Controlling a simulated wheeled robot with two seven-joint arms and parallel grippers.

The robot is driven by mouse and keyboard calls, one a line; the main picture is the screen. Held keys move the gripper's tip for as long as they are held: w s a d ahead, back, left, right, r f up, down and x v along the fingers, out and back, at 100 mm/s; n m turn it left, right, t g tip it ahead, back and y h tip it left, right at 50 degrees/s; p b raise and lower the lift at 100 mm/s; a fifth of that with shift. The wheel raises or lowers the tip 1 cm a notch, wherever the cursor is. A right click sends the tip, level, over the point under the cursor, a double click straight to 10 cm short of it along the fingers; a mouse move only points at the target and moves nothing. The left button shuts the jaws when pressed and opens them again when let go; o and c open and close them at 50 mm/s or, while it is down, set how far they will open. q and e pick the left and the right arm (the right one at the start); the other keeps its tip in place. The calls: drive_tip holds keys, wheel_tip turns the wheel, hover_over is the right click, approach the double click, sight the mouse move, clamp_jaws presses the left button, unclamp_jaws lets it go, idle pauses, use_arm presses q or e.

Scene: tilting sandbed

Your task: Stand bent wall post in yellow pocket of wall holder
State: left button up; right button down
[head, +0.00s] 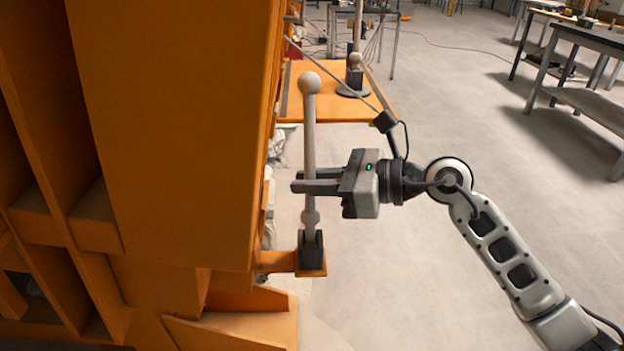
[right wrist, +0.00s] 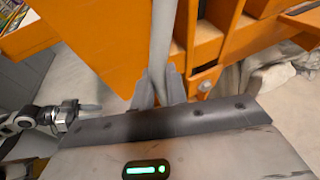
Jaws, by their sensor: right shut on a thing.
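The post (head: 309,130) is a pale, slim rod with a ball at its top and another near its foot. It stands nearly upright, and no clear bend shows from here. Its lower end is at a dark holder pocket (head: 310,258) on an orange bracket; I cannot tell how deep it sits. No yellow shows on this pocket. My right gripper (head: 308,187) is shut on the post at its middle. The right wrist view shows the post (right wrist: 161,40) between the fingers (right wrist: 161,88). What seems to be my left gripper (right wrist: 85,107) is small there, its jaw state unclear.
A large orange frame (head: 170,120) stands close on the left. A thin rod slants behind the post. Floor to the right is free, with workbenches (head: 590,40) far off.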

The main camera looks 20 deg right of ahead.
sight(312, 211)
drive_tip(key=shift+f+b, duration=1.4)
drive_tip(key=shift+f, duration=0.2)
drive_tip(key=c, duration=1.3)
unclamp_jaws()
drive_tip(key=shift+o, duration=0.2)
drive_tip(key=o, duration=0.4)
